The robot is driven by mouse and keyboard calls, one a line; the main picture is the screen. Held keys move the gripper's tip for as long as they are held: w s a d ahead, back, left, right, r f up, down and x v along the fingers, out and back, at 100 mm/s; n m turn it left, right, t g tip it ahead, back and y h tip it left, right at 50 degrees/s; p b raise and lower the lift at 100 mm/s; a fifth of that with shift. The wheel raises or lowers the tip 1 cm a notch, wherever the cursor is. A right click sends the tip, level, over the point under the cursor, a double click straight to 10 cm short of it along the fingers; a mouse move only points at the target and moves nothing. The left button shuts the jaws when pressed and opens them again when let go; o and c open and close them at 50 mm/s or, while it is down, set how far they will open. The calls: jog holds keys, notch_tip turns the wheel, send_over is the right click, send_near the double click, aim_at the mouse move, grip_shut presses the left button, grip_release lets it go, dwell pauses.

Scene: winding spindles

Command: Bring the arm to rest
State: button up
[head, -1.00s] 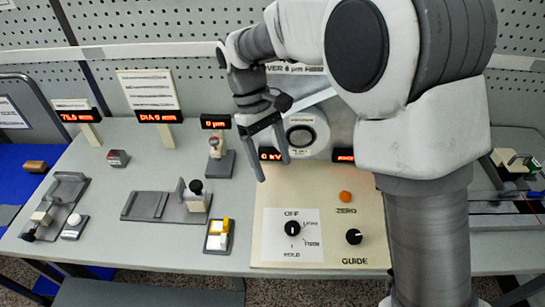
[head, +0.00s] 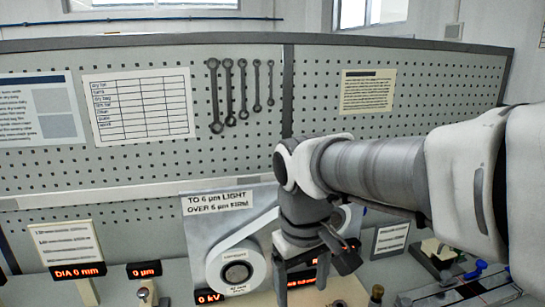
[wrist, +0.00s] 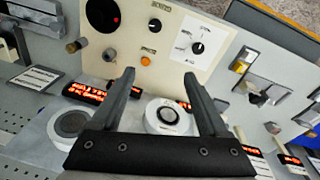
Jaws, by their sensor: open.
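My gripper (wrist: 160,78) is open and empty in the wrist view, its two dark fingers well apart. The fingers reach over a bench with a cream control panel (wrist: 168,66) beyond the tips. In the head view my arm comes in from the right, with the wrist bent down at the middle, in front of the pegboard. The gripper (head: 302,270) shows there at the lower middle; its fingertips are hard to make out. No object is between the fingers.
A grey upright board with a white spool (head: 227,268) and a sign (head: 217,204) stands close beside the wrist. Red displays (head: 80,272) line the bench. Wrenches (head: 242,95) hang on the pegboard (head: 310,75). Small fixtures (wrist: 252,75) stand right of the panel.

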jog(key=s+d+m+t, duration=0.4)
jog(key=s+d+m, duration=0.1)
jog(key=s+d, duration=0.3)
jog(key=shift+s+d+r, duration=0.15)
jog(key=shift+s+d, duration=0.1)
jog(key=shift+d, duration=0.35)
